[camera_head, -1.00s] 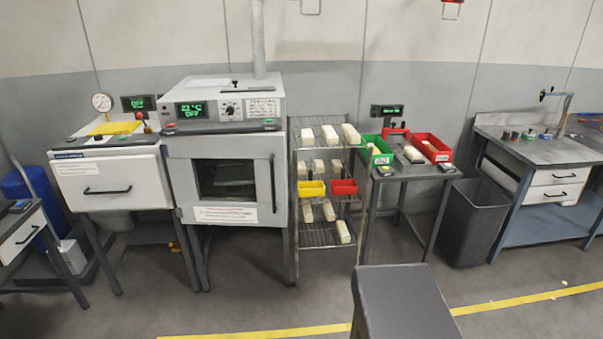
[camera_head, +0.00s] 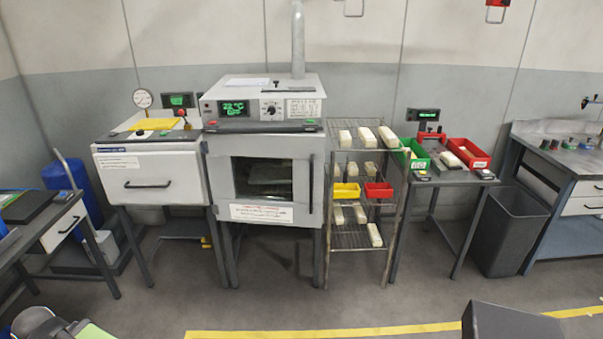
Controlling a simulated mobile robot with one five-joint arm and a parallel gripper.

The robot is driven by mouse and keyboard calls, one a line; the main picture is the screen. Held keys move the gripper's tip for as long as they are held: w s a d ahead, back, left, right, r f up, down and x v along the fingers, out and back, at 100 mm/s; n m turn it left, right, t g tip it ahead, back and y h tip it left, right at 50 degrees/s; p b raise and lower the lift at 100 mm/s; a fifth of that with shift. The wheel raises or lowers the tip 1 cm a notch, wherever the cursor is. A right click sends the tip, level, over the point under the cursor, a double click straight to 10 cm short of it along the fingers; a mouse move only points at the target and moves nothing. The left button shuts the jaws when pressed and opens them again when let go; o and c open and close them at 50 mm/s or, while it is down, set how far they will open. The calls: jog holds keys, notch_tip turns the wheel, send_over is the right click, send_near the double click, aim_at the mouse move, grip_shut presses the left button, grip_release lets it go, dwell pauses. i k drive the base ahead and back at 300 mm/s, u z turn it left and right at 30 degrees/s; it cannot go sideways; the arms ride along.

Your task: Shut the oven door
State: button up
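The oven (camera_head: 265,111) stands against the back wall, left of the middle in the head view. It is a light grey box on dark legs, with a green display on top and a pipe rising behind. Its door (camera_head: 221,183) has a dark window, a white label below it, and a dark upright handle (camera_head: 311,184) along the right side. The door lies flat or nearly flat to the front; I cannot tell whether a small gap is left. My gripper is not in view.
A drawer cabinet (camera_head: 150,190) stands left of the oven, a wire rack (camera_head: 350,152) right of it. Beyond are a small table with bins and a grey waste bin (camera_head: 512,235). A dark box-like shape (camera_head: 510,322) is near at bottom right. The floor before the oven is clear.

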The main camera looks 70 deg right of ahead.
aim_at(307, 149)
jog(key=i, duration=0.9)
jog(key=z, duration=0.05)
